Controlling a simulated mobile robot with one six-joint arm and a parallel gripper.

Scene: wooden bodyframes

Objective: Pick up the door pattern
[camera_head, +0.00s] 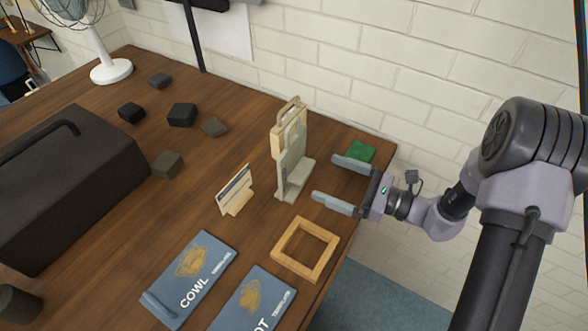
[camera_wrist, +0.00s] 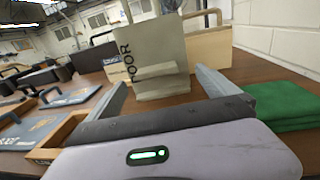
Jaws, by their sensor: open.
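The door pattern (camera_head: 294,165) is a pale grey upright panel with a foot block, standing near the table's right edge. In the wrist view the panel (camera_wrist: 157,47), lettered in dark print that reads partly "OOR", faces me, its foot block low in front. A light wooden part with a handle slot (camera_head: 290,122) rises at its top or just behind; I cannot tell whether they are joined. My gripper (camera_head: 327,178) is open and empty, to the right of the pattern, its fingers pointing at it. In the wrist view the fingers (camera_wrist: 163,80) lie either side of the foot block.
A folded green cloth (camera_head: 360,151) lies behind the gripper. A square wooden frame (camera_head: 294,267) lies in front. Blue COWL (camera_head: 190,275) and second (camera_head: 253,302) templates lie near the front edge. A small sign (camera_head: 236,190) stands left. A black case (camera_head: 65,185) fills the far left.

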